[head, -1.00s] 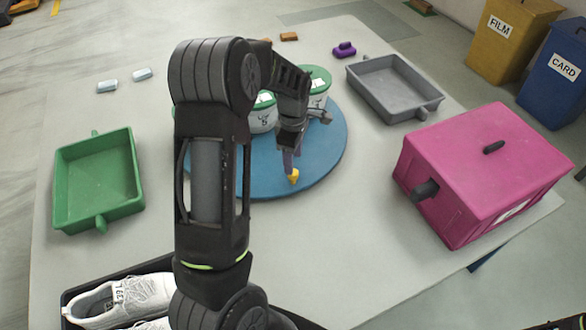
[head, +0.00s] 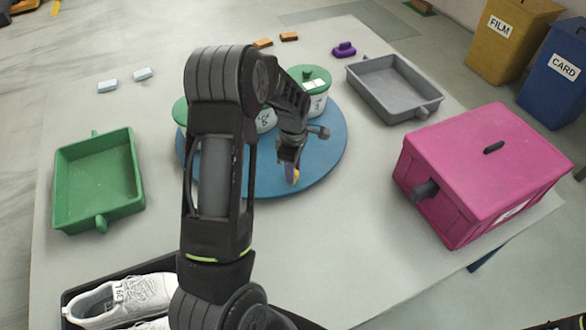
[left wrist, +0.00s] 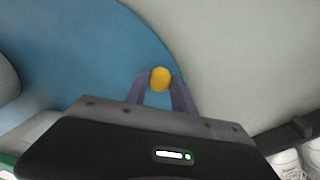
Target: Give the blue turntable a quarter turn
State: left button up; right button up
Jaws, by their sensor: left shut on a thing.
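The blue turntable (head: 325,160) is a flat disc in the middle of the table. A yellow peg (head: 296,177) stands near its front edge; it also shows in the left wrist view (left wrist: 160,79). My left gripper (head: 290,175) is down at the peg, with its two purple fingers on either side, shut on it. White tubs with green lids (head: 315,78) stand on the turntable, partly hidden behind my left arm. My right gripper is not in view.
A green tray (head: 72,225) is at left, a grey tray (head: 430,108) at back right, and a pink box (head: 480,165) at right. White shoes (head: 120,300) lie in a dark box at front left. Small blocks and a purple piece (head: 344,49) lie at the back.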

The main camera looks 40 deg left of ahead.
pick_arm(q)
grip_shut()
dwell(0.9)
